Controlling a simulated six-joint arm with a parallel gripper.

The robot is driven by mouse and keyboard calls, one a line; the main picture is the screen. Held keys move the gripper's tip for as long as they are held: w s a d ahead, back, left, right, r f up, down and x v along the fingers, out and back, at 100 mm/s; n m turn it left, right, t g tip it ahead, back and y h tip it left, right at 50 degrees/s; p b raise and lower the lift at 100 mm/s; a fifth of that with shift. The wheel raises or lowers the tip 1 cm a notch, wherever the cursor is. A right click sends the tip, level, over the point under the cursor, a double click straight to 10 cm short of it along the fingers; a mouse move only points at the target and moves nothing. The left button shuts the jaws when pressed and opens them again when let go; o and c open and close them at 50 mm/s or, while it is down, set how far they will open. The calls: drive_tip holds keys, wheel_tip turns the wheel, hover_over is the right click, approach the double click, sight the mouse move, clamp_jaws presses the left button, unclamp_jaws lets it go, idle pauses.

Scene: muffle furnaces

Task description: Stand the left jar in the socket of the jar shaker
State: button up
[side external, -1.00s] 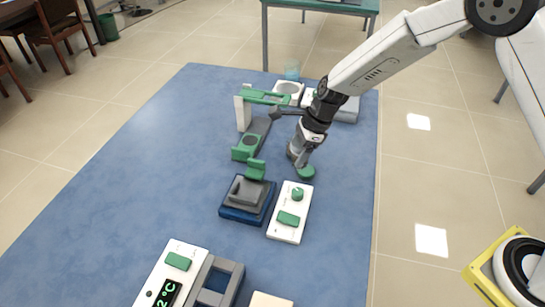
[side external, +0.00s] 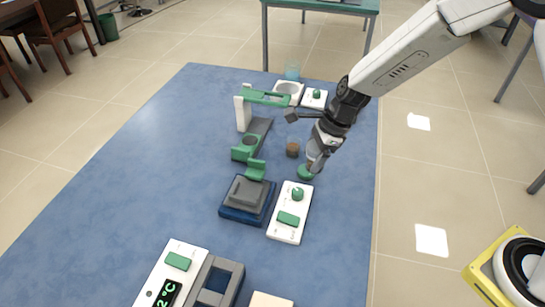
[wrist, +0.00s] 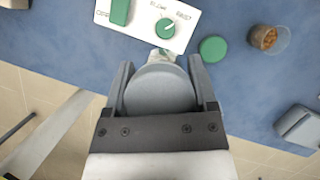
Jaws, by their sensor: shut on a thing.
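My gripper (side external: 315,163) is low over the mat and shut. The likely jar shaker is the blue base with a grey top (side external: 240,212), beside a white control box (side external: 285,233) with a SLOW-FAST knob (wrist: 165,28). I cannot make out its socket.
A green disc (side external: 305,173) lies on the mat close to my gripper. A white and green stand (side external: 243,112) is left of the brown-filled jar. A white box with a green display (side external: 158,275) and a grey frame (side external: 232,270) are nearest the camera. The mat's left side is clear.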

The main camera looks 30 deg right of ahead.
drive_tip(key=shift+w+a, duration=0.3)
drive_tip(key=shift+a, duration=0.15)
drive_tip(key=w+a, duration=0.3)
drive_tip(key=a, duration=0.4)
drive_tip(key=w+a, duration=0.4)
drive_tip(key=a, duration=0.3)
drive_tip(key=shift+a+f, duration=0.1)
drive_tip(key=shift+f, duration=2.75)
drive_tip(key=shift+f, duration=1.5)
drive_tip(key=o, duration=1.2)
drive_tip(key=shift+c, duration=0.2)
drive_tip(key=shift+r, duration=0.1)
